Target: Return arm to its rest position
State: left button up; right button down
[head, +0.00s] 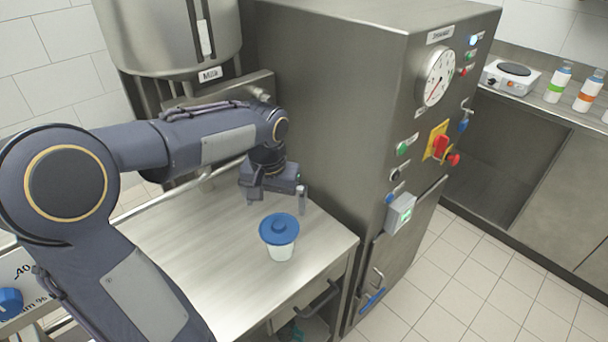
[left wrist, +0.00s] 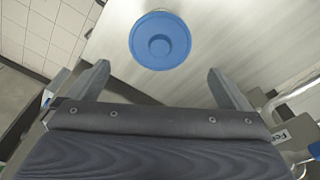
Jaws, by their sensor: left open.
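My left arm reaches in from the left of the head view. Its left gripper (head: 277,200) is open and empty above the steel table (head: 190,265), near the machine's side. A white cup with a blue lid (head: 279,229) stands upright on the table, in front of the gripper and apart from it. In the left wrist view the blue lid (left wrist: 160,40) shows beyond the two spread fingers, with nothing between them. The left gripper (left wrist: 160,82) touches nothing that I can make out. My right gripper is not in view.
A steel machine (head: 330,90) with a gauge, buttons and a red switch stands right of the table. A steel tank (head: 165,35) labelled Milk is at the back. A counter with a hot plate (head: 511,75) and bottles (head: 558,82) is far right. The table's front is clear.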

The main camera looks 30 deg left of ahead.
pick_arm(q)
jog(key=s+d+m+t+h, duration=0.2)
jog(key=s+d+t+h, duration=0.2)
jog(key=s+d, duration=0.9)
jog(key=s, duration=0.3)
jog(key=shift+f, duration=0.25)
jog(key=shift+d, duration=0.1)
